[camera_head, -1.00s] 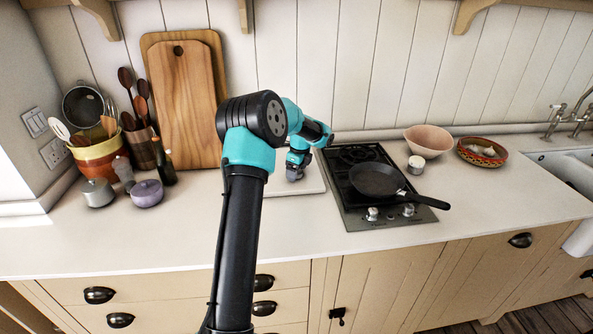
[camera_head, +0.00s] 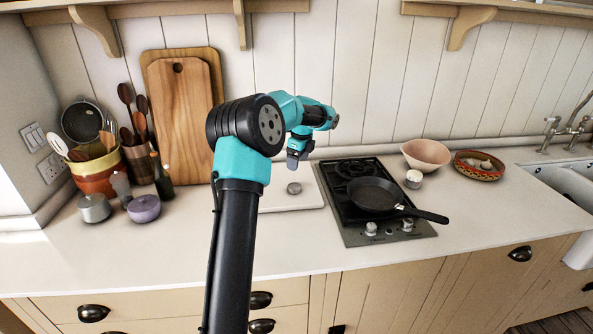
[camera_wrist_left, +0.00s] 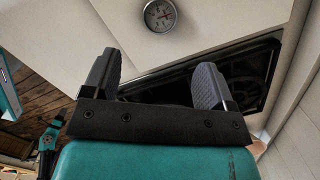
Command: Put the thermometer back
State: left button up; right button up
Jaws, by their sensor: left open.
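The thermometer (camera_head: 294,188) is a small round metal piece lying on a white board on the counter, left of the hob. My left gripper (camera_head: 293,163) is above the board, slightly behind the thermometer in the head view. In the left wrist view the two fingers (camera_wrist_left: 158,75) are spread wide with nothing between them, and the dial lies beyond the tips. My right gripper cannot be made out.
The hob (camera_head: 348,212) with a black frying pan (camera_head: 375,193) stands right of the white board (camera_head: 308,202). Cutting boards (camera_head: 190,120) lean behind my arm. The front counter is clear.

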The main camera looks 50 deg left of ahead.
pick_arm(q)
jog(key=shift+r, duration=0.5)
jog(key=shift+d, duration=0.1)
